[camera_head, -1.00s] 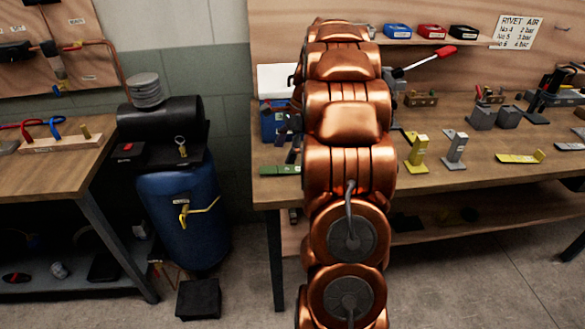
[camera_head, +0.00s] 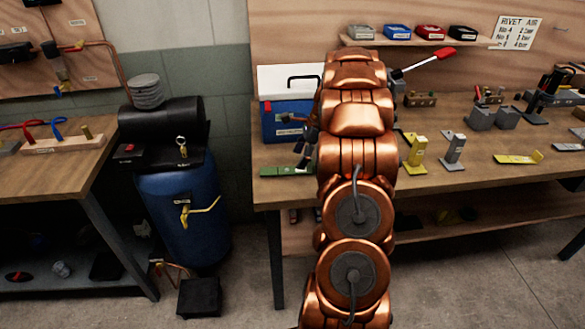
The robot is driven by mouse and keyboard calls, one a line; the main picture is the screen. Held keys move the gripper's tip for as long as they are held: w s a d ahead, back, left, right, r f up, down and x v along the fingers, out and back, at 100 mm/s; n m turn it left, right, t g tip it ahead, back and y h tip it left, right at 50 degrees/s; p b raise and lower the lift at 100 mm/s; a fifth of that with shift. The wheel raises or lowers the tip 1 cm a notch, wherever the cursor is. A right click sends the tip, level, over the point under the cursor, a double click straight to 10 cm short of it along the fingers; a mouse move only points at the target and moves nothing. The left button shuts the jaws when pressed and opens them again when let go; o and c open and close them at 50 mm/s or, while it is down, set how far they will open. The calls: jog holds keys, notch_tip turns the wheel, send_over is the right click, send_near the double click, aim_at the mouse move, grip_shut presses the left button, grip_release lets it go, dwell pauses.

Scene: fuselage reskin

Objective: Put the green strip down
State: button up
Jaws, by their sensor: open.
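A green strip (camera_head: 287,171) lies flat on the near left part of the right workbench, by its front edge. My gripper (camera_head: 303,158) shows only in part, left of my copper arm, just above the right end of the strip. Its jaws are open. My arm hides the rest of the gripper, and I cannot tell whether a finger touches the strip.
A blue cool box with a white lid (camera_head: 287,108) stands behind the strip. Yellow (camera_head: 416,152) and grey (camera_head: 454,150) brackets and a flat yellow piece (camera_head: 518,158) are on the workbench (camera_head: 400,180) to the right. A blue barrel (camera_head: 183,215) stands left.

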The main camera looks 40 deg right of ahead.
aim_at(294, 170)
jog(key=p+x, duration=0.1)
jog(key=x, duration=0.2)
jog(key=shift+a, duration=0.25)
jog(key=shift+f, duration=0.15)
jog(key=shift+f, duration=0.25)
dwell(0.4)
grip_shut()
dwell(0.4)
notch_tip(294, 170, up, 3)
jog(key=shift+w+r+b, duration=0.1)
jog(key=shift+r+b, duration=0.1)
jog(key=shift+b, duration=0.65)
jog(key=shift+r, duration=0.3)
jog(key=s+a+r+b, duration=0.1)
jog(key=s+a+b, duration=0.3)
jog(key=s+a, duration=0.6)
jog(key=shift+a+r, duration=0.25)
jog(key=shift+a, duration=1)
